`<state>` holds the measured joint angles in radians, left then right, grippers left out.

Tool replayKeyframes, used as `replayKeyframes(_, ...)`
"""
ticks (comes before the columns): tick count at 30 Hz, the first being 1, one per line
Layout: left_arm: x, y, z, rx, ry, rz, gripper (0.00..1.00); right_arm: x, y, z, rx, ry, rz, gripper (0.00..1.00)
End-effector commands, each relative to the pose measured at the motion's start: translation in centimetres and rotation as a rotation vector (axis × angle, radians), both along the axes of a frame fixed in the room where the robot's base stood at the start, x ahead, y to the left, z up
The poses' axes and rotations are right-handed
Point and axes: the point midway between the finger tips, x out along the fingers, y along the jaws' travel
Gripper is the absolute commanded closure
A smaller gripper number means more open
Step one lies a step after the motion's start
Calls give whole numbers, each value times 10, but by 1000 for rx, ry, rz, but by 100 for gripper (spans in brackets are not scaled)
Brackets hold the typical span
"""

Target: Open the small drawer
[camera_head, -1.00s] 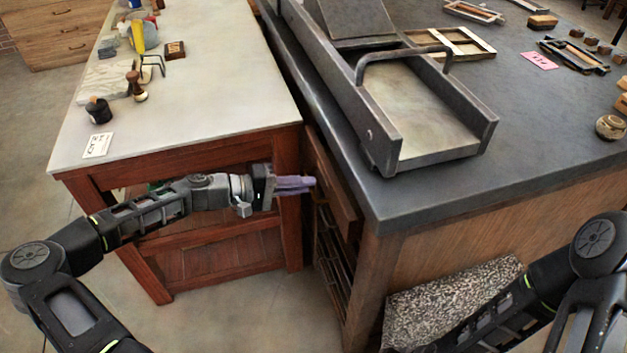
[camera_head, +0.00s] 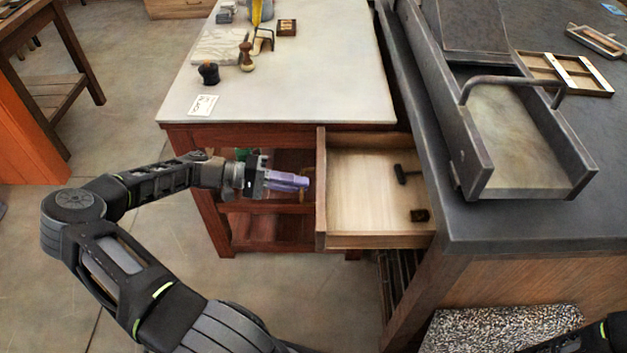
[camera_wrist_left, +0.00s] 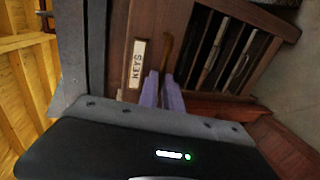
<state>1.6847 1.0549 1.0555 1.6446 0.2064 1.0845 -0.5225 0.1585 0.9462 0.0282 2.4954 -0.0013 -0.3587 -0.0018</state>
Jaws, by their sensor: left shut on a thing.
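The small drawer (camera_head: 375,239) stands pulled out from under the dark-topped bench. Its pale wooden inside shows in the head view. In the left wrist view its reddish front carries a KEYS label (camera_wrist_left: 138,64) and a narrow brown handle (camera_wrist_left: 167,48). My left gripper (camera_head: 302,182) is at the drawer's front, with its purple fingers shut on the handle. The fingers (camera_wrist_left: 163,88) hide part of the handle in the wrist view. My right gripper is out of view.
The drawer holds a dark T-shaped tool (camera_head: 402,175) and a small dark block (camera_head: 419,215). The pale-topped table (camera_head: 290,90) stands close behind the drawer. A metal press (camera_head: 530,150) sits on the bench (camera_head: 500,225).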

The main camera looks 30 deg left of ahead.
Motion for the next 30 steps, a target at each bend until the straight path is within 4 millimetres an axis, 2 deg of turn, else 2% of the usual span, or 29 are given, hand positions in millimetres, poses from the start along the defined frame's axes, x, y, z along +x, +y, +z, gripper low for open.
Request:
replayKeyframes(13, -3, 4, -1, 2, 1, -1, 100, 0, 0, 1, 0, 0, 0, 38)
replayKeyframes(14, -3, 4, -1, 1, 2, -1, 89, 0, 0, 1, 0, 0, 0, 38)
replayKeyframes(21, -3, 4, -1, 1, 1, 0, 70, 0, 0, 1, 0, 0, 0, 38)
replayKeyframes(30, -4, 6, 0, 1, 1, 0, 70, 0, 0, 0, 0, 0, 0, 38)
